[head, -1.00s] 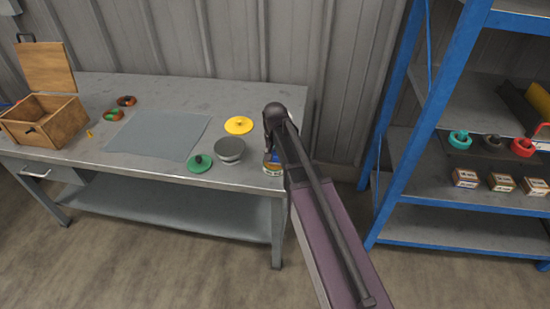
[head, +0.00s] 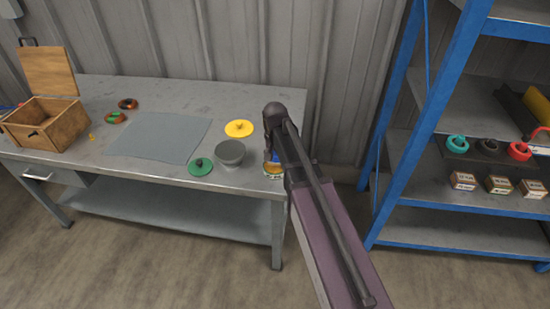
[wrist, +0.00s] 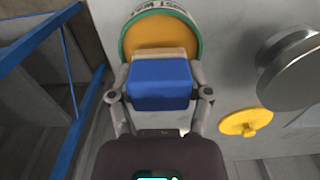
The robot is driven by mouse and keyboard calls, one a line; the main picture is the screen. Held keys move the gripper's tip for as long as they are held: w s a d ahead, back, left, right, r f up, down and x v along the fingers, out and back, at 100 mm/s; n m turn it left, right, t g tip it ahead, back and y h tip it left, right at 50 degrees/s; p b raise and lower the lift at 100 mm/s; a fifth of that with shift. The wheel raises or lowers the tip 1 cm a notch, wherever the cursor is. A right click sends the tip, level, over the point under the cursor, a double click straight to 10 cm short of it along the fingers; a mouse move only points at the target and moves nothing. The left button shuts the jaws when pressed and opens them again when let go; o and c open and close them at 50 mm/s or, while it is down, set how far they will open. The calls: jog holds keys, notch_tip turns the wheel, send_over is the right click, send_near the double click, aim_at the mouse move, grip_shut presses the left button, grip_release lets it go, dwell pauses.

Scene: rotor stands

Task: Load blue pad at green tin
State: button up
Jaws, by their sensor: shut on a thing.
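My gripper (wrist: 160,92) is shut on the blue pad (wrist: 160,85), a small block with a blue body and a beige face. The green tin (wrist: 160,35) is round and open, with a green rim, a lettered white side and orange contents. In the wrist view the pad's beige end overlaps the near part of the tin's orange surface; I cannot tell whether they touch. In the head view the tin (head: 273,171) stands at the table's right front corner. My gripper (head: 272,155) is right above it, and my arm hides part of both.
A grey mat (head: 160,137) and an open wooden box (head: 55,122) are farther left. A blue shelf rack (head: 408,150) stands right.

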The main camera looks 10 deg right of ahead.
aim_at(275, 153)
jog(key=shift+r+p, duration=2.25)
jog(key=shift+r, duration=0.25)
jog(key=shift+r, duration=0.1)
notch_tip(275, 153, up, 5)
jog(key=p, duration=0.5)
